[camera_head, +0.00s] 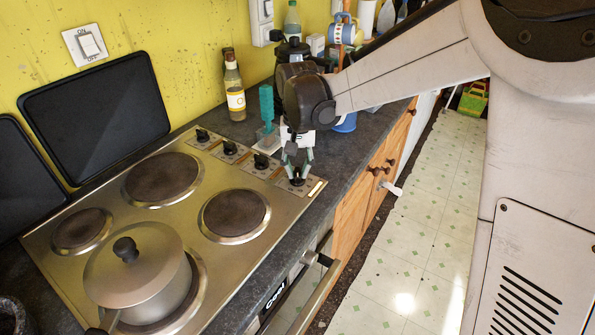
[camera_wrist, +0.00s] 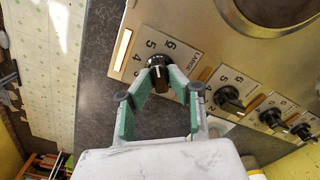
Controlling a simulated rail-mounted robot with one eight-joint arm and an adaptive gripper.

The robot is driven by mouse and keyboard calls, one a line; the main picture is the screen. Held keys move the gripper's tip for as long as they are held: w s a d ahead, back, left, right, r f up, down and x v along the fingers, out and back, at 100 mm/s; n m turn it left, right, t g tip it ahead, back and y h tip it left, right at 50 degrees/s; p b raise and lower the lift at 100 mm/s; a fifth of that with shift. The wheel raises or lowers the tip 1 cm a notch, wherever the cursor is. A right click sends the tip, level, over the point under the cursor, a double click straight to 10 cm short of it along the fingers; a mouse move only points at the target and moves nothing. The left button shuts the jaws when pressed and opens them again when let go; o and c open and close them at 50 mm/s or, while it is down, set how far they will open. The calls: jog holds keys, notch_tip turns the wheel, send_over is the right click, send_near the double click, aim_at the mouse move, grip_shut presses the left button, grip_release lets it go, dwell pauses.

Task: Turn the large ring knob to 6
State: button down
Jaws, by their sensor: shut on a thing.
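The large ring knob (camera_wrist: 161,80) is a small dark knob on a light plate. In the wrist view the plate reads LARGE, with the numerals 6, 5 and 4 around the knob. The head view shows this knob (camera_head: 297,182) at the front right end of the knob row on the steel hob. My gripper (camera_head: 297,171) reaches down to it from above. In the wrist view its green-padded fingers (camera_wrist: 162,70) are shut on the knob, one on each side. The fingers and the angle hide the pointer mark, so I cannot tell the exact setting.
Other knobs (camera_wrist: 229,99) continue the row close beside my fingers. A lidded pot (camera_head: 136,272) stands on the front left ring. Bottles (camera_head: 234,90) and a teal object (camera_head: 266,104) stand on the dark counter behind and beside my gripper.

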aim_at(298, 171)
jog(key=m+b, duration=0.1)
jog(key=m, duration=0.5)
jog(key=shift+m, duration=0.3)
dwell(0.4)
jog(key=c, duration=1.7)
grip_release()
jog(key=shift+r, duration=0.1)
notch_tip(298, 171, up, 12)
jog(key=shift+f, duration=0.1)
